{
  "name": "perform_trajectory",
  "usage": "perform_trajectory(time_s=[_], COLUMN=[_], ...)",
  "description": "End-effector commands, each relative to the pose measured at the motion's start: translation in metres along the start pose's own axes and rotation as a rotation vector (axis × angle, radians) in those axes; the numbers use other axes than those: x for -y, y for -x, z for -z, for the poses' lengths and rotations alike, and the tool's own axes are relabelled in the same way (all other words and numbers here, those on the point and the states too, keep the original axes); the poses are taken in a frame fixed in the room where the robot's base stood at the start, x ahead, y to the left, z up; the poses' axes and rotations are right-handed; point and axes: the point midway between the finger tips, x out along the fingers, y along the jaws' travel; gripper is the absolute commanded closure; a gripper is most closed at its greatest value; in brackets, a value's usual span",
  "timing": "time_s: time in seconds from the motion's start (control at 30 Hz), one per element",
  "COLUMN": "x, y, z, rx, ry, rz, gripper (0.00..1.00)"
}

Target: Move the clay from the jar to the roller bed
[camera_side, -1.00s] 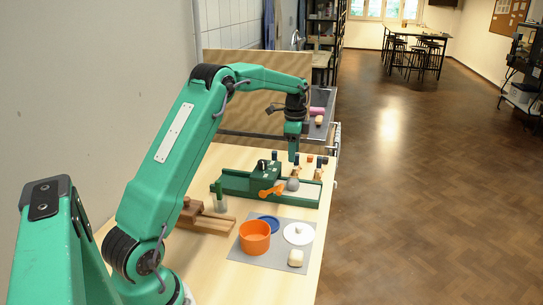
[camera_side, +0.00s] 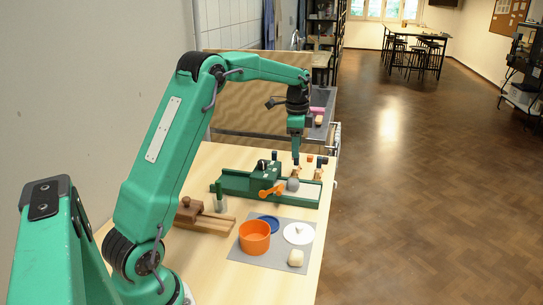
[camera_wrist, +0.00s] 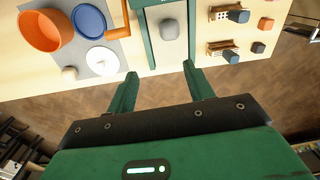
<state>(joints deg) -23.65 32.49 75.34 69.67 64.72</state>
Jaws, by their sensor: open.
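A grey lump (camera_side: 293,184), which looks like the clay, rests on the pale bed of the green roller bed (camera_side: 230,184). In the wrist view the lump (camera_wrist: 169,29) lies on the bed beyond my fingertips, with nothing touching it. My gripper (camera_wrist: 159,68) is open and empty; in the side view it (camera_side: 296,162) hangs above the bed near the lump. The orange jar (camera_side: 254,239) stands open on a grey mat; its visible inside (camera_wrist: 42,24) shows only orange, though part is cut off by the frame edge.
The mat (camera_side: 274,260) also holds a blue disc (camera_side: 269,222), a white lid (camera_side: 298,235) and a cream lump (camera_side: 296,257). An orange crank (camera_side: 271,190) sticks out from the roller bed. Wooden blocks (camera_side: 204,219) lie left. Small wood and blue pieces (camera_wrist: 231,48) stand past the bed.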

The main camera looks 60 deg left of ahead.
Motion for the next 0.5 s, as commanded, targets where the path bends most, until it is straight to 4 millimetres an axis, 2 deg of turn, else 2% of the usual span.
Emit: perform_trajectory(time_s=[0.03,0.2,0.5], x=[-0.010,-0.045,-0.115], y=[0.011,0.042,0.084], z=[0.004,0.010,0.012], rx=[-0.007,-0.034,-0.097], ry=[0.014,0.088,0.223], rz=[0.013,0.051,0.109], gripper=[0.48,0.48,0.48])
